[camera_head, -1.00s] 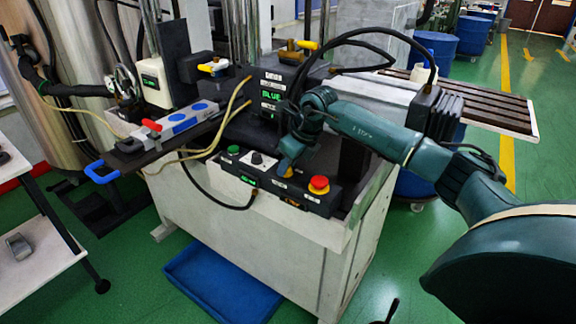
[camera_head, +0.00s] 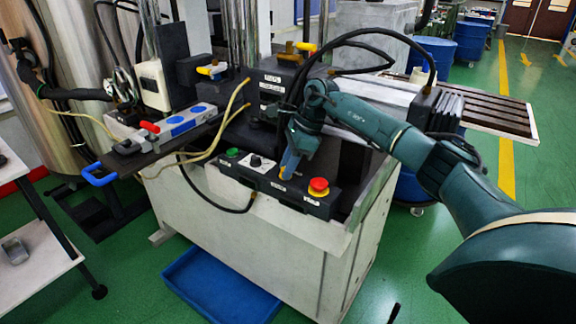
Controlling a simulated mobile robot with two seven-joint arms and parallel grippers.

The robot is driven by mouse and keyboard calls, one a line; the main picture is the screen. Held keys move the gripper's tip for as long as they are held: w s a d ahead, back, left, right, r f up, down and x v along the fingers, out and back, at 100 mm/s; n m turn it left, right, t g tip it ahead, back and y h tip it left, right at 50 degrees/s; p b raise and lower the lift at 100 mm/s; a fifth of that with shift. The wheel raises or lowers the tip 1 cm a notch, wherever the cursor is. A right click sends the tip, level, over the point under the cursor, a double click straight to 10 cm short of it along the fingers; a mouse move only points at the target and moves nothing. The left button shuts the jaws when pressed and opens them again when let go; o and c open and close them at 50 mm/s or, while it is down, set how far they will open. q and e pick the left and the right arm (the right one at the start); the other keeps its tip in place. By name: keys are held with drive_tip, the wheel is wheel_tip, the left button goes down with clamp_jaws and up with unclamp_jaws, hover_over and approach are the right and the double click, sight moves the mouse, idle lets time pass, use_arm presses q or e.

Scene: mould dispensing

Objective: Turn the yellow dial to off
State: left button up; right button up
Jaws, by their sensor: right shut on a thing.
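The control panel (camera_head: 322,209) is a dark strip on the front of the white machine. It carries a green button (camera_head: 232,153), a black knob with a light pointer (camera_head: 256,161) and a red mushroom button (camera_head: 318,187). My right gripper (camera_head: 287,172) reaches down to the panel between the black knob and the red button. It is shut on the yellow dial, which its fingers mostly hide, so I cannot read the dial's angle. The label block (camera_head: 271,86) above the panel shows no lit text. My left gripper is not in view.
A long tool with blue pads (camera_head: 174,122) and a blue handle (camera_head: 101,174) sticks out at the left. A black cable loops above my right wrist. A blue tray (camera_head: 222,287) lies on the green floor. A white shelf (camera_head: 38,262) stands at the left.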

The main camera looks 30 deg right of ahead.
idle(0.4)
drive_tip(key=o, duration=1)
drive_tip(key=shift+c, duration=0.2)
drive_tip(key=shift+r, duration=0.1)
drive_tip(key=v, duration=1.3)
